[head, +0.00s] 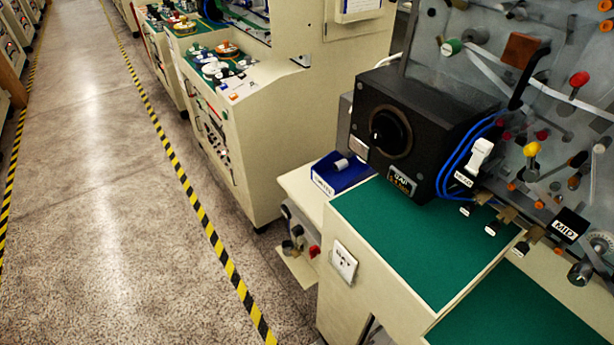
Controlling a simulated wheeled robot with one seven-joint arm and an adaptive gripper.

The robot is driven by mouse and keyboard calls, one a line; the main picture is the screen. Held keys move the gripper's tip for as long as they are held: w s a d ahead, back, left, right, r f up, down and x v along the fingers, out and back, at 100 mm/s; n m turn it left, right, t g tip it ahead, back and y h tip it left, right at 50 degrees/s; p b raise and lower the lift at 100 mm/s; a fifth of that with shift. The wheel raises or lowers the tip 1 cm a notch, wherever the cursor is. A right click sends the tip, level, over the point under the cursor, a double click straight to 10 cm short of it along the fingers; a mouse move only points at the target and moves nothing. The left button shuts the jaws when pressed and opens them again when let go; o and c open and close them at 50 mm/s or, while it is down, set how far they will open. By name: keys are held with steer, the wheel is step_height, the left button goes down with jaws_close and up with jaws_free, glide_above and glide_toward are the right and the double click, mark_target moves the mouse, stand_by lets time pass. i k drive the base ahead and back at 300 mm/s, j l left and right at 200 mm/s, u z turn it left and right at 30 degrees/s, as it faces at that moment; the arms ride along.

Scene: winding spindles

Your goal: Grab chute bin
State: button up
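A small blue bin (347,181), which looks like the chute bin, sits on a cream ledge left of the black machine box. A white label with lettering too small to read for certain is on its front. A small pale cylindrical piece (342,164) shows inside it. The bin's right side is close to the machine, and I cannot tell whether they touch. My gripper is not in view, and nothing is seen holding the bin.
A black box with a round dial (389,131) and blue cables stands right of the bin, on a green-topped bench (425,240). Cream machines (240,140) line the aisle behind. The grey floor (100,200) between yellow-black tapes is clear.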

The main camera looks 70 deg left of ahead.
mark_target(332, 183)
steer(key=u, duration=2.15)
steer(key=z, duration=0.4)
steer(key=j+z, duration=0.15)
steer(key=z, duration=0.2)
steer(key=i+j+z, duration=0.1)
steer(key=z, duration=0.7)
steer(key=j+z, duration=0.2)
steer(key=j, duration=0.25)
steer(key=k+j+z, duration=0.1)
steer(key=j+z, duration=0.15)
steer(key=j, duration=0.2)
steer(key=k+j+z, duration=0.2)
steer(key=j, duration=0.25)
steer(key=j+z, duration=0.2)
steer(key=j, duration=0.2)
steer(key=k+j+z, duration=0.2)
steer(key=j, duration=0.2)
steer(key=k+j+z, duration=0.25)
steer(key=j, duration=0.15)
steer(key=k+j, duration=0.1)
steer(key=j, duration=0.2)
steer(key=k+j, duration=0.1)
steer(key=j, duration=0.15)
steer(key=k+j, duration=0.15)
steer(key=j, duration=0.15)
